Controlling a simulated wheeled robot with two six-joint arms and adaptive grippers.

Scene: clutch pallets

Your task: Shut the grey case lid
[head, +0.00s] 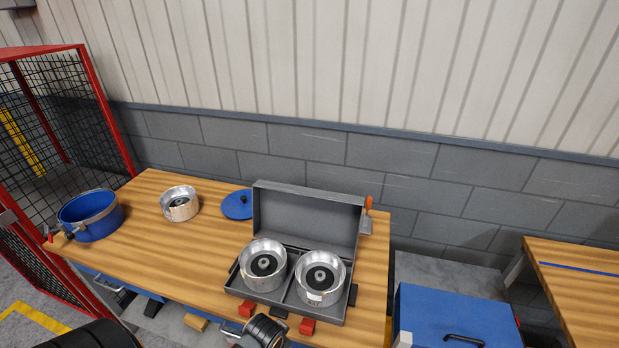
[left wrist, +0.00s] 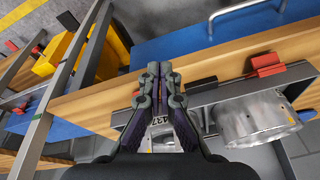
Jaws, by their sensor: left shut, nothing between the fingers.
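The grey case (head: 235,285) lies open on the wooden workbench, its lid (head: 305,220) standing up at the back. Two silver drums (head: 263,266) (head: 321,279) with dark centres sit side by side in its compartments. In the left wrist view one drum (left wrist: 255,120) shows at the right; the other is mostly hidden behind my gripper. My left gripper (left wrist: 161,70) is shut and empty, by the bench's front edge in front of the case, apart from the lid. In the head view a dark ribbed part of my arm shows at bottom centre. My right gripper is not in view.
Red clips (head: 247,310) (head: 308,327) sit at the case's front. Behind and left are a blue disc (head: 238,205), another silver drum (head: 180,204) and a blue pot (head: 91,215). An orange-handled tool (head: 367,212) stands beside the lid.

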